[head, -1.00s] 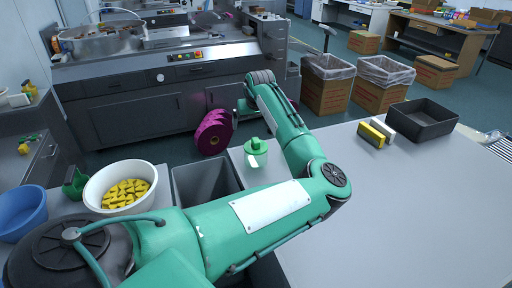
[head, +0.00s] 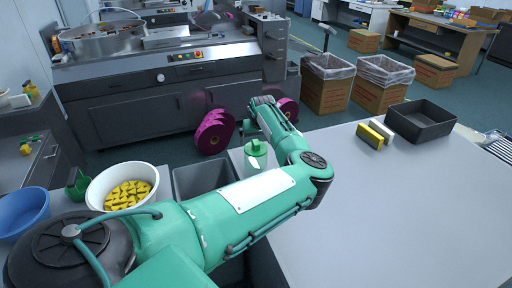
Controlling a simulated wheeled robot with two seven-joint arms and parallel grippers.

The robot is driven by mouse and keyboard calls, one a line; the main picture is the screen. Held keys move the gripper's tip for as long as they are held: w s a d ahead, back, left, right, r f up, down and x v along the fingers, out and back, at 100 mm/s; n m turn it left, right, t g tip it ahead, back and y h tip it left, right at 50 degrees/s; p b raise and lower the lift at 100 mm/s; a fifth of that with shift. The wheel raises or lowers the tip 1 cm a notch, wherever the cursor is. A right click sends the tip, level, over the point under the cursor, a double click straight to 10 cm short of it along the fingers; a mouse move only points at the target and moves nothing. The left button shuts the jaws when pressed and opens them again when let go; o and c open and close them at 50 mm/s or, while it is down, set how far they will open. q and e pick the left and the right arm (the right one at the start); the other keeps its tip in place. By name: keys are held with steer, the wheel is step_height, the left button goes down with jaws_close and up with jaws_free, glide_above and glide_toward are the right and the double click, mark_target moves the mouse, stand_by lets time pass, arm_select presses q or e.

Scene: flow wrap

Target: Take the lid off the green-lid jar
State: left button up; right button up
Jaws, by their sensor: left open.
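The green-lid jar (head: 256,163) stands upright near the far left corner of the grey table. Its green lid (head: 255,147) with a raised knob is on top, and a pale label shows on its body. My left arm comes in from the left and bends over the table, with its forearm reaching back past the jar. My left gripper (head: 244,128) is small and partly hidden by the wrist; it is open, just behind and above the lid, and seems apart from it. My right gripper is not in view.
A dark open bin (head: 205,178) is left of the jar. A white bowl of yellow pieces (head: 123,187) and a blue bowl (head: 24,213) are further left. The table's middle is clear.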

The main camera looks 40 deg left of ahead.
mark_target(256, 142)
arm_select(q)
steer(key=shift+x, duration=1.6)
steer(key=shift+d, duration=0.1)
steer(key=c, duration=0.8)
steer(key=shift+o, duration=0.2)
steer(key=shift+r, duration=0.15)
